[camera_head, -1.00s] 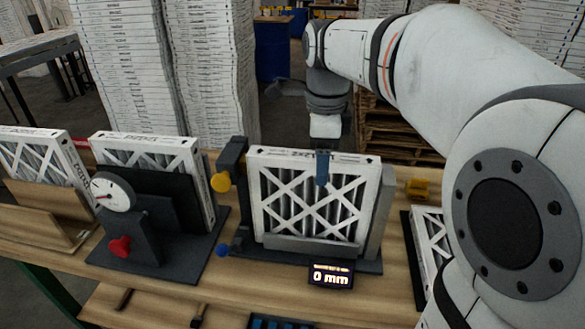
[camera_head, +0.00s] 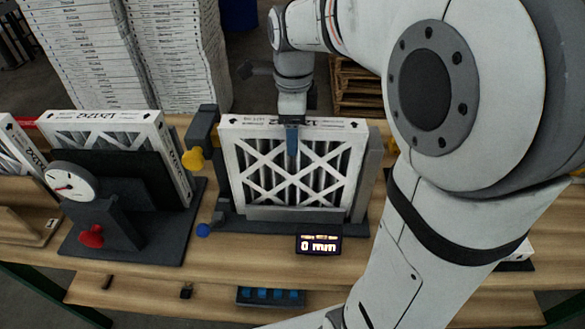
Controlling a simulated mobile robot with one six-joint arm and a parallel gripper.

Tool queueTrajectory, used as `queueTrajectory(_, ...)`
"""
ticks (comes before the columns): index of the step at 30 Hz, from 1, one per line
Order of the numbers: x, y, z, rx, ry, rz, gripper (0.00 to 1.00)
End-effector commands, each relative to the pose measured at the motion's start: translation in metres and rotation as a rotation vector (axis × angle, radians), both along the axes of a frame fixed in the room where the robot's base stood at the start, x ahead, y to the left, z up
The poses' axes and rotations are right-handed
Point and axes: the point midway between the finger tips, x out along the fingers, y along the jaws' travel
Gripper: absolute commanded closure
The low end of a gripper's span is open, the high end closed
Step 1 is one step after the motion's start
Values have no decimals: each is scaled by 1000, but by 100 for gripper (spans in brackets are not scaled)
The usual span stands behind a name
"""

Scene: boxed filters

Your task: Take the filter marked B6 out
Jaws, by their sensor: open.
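A white-framed pleated filter (camera_head: 250,125) stands upright in a dark fixture (camera_head: 375,180) at the middle of the bench. Print shows on its top edge, but I cannot read a B6 mark on it or on any other filter. My gripper (camera_head: 291,142) points down at the middle of this filter's top edge. A blue finger hangs in front of its front face; the other finger is hidden behind the frame. The jaws are open, and I cannot tell whether they touch the filter.
A second filter (camera_head: 100,118) stands at left behind a dark plate with a dial gauge (camera_head: 72,182) and red knob (camera_head: 91,236). A display (camera_head: 318,245) reads 0 mm. A yellow knob (camera_head: 193,159) sits left of the middle filter. My arm covers the right side.

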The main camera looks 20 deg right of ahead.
Motion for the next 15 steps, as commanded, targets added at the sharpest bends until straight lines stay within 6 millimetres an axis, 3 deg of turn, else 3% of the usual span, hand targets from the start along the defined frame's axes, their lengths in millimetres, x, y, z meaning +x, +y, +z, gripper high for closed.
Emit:
queueTrajectory(9,0,0,-7,0,-1,1,34)
queueTrajectory(15,0,1,-6,0,-1,2,50)
